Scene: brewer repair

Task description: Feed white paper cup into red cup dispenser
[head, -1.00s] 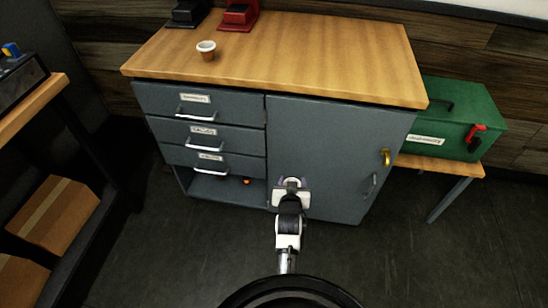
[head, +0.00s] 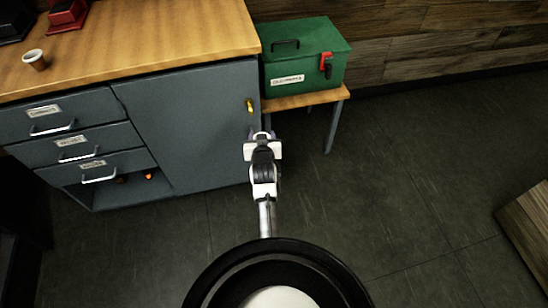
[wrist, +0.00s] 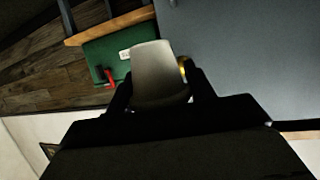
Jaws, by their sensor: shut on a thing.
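My gripper (head: 262,136) is in front of the right edge of the grey cabinet, below the counter top. In the wrist view my gripper (wrist: 160,95) is shut on a white paper cup (wrist: 158,68), which sits between its two fingers. In the head view the cup is mostly hidden by the gripper. The red cup dispenser (head: 67,14) stands on the wooden counter at the top left, cut by the picture edge. It is far to the left of my gripper.
A brown cup with a white rim (head: 35,60) stands on the counter (head: 160,40). The grey cabinet (head: 185,125) has drawers and a door. A green toolbox (head: 302,60) sits on a low bench (head: 305,98). A wooden box (head: 527,240) is at the right. The floor between is clear.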

